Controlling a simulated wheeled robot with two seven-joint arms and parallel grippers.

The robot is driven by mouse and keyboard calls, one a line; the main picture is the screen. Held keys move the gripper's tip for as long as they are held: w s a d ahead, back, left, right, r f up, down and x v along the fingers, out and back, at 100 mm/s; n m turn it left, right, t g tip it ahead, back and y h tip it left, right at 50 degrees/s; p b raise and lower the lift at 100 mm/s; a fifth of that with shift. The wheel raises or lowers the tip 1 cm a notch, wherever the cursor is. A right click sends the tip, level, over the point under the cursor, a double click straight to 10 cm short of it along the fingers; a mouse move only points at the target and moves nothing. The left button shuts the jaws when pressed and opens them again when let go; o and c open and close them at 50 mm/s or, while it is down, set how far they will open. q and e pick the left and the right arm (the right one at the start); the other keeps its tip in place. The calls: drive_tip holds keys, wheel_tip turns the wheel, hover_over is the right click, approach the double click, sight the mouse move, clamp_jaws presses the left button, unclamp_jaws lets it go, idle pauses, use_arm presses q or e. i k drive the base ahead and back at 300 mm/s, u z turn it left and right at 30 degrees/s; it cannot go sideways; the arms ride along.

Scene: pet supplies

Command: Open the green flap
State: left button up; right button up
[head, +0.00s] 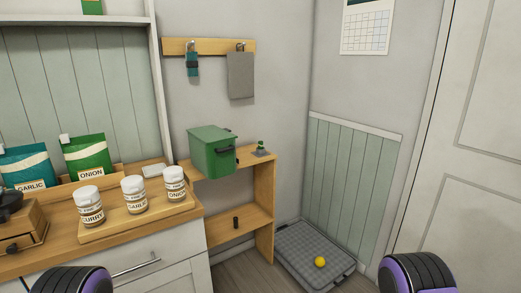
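A green box (216,155) stands on the upper board of a small wooden shelf unit, against the wall. Its green top flap (211,134) looks closed and lies level over the box. A dark handle or latch shows on its side. My two arms show only as black and purple rounded links at the bottom left and bottom right edges. Neither gripper's fingers are in view, and both arm parts are well apart from the box.
A wooden counter (182,226) with several labelled jars, pouches and a tray stands at left. A small green-topped item (261,149) sits right of the box. A grey floor tray (300,255) holds a yellow ball (320,262). A cloth (241,75) hangs above the box.

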sight(211, 135)
drive_tip(key=z, duration=0.4)
drive_tip(key=k, duration=1)
drive_tip(key=z, duration=1.15)
drive_tip(key=i, duration=2.25)
drive_tip(key=u, duration=0.55)
drive_tip(key=i, duration=0.9)
drive_tip(key=u, duration=1.65)
drive_tip(key=i, duration=0.9)
drive_tip(key=u, duration=1.25)
drive_tip(key=k, duration=1.05)
drive_tip(key=z, duration=0.3)
drive_tip(key=i, duration=0.2)
drive_tip(key=u, duration=0.05)
